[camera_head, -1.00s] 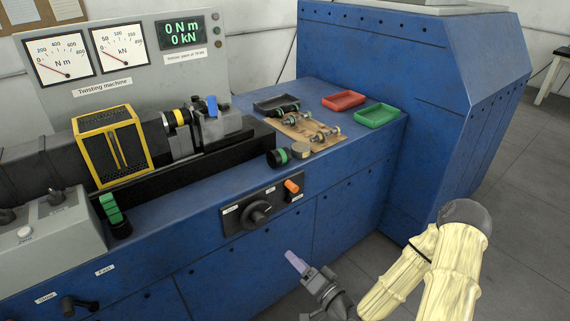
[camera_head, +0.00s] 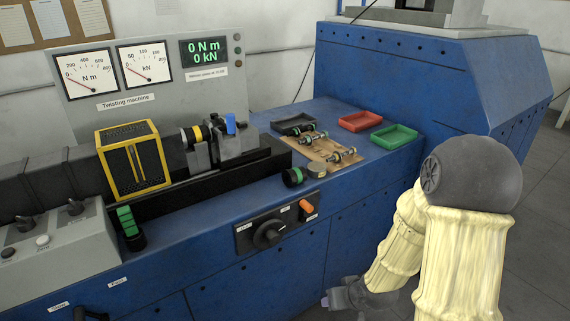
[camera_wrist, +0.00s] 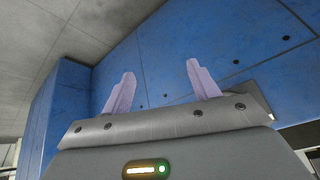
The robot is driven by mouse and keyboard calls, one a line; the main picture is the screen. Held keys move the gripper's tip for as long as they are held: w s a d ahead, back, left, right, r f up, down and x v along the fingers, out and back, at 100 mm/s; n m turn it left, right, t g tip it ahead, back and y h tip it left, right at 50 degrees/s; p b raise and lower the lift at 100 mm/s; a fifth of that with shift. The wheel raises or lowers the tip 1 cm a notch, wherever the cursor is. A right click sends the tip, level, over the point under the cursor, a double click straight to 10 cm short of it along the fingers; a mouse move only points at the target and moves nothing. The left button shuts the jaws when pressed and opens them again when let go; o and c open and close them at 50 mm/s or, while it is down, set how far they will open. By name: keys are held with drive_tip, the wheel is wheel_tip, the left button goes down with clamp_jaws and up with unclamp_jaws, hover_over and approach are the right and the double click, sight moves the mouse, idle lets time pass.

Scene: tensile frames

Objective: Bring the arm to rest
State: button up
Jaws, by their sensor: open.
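My gripper (camera_head: 336,298) is low in front of the blue bench (camera_head: 345,225), at the bottom of the head view. In the wrist view its two pale purple fingers (camera_wrist: 160,85) stand well apart with nothing between them. The blue panel fills much of the space behind them. My arm, in a cream cover with a dark grey joint, is folded at the right of the head view.
The twisting machine (camera_head: 205,150) with its yellow guard (camera_head: 133,160) stands on the bench. Red (camera_head: 361,121), green (camera_head: 394,136) and black (camera_head: 294,124) trays and several small specimens lie on its right end. Grey floor (camera_head: 530,230) is open at the right.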

drive_tip(key=s+d+r+m+g+h, duration=0.1)
drive_tip(key=s+r+m+g+h, duration=0.1)
drive_tip(key=s+r, duration=0.8)
wheel_tip(320, 180, up, 21)
drive_tip(key=w+p, duration=0.1)
drive_tip(key=p, duration=1.9)
drive_tip(key=shift+w+f+g, duration=0.15)
drive_tip(key=shift+f+g, duration=0.05)
drive_tip(key=shift+g, duration=0.1)
drive_tip(key=shift+d, duration=0.1)
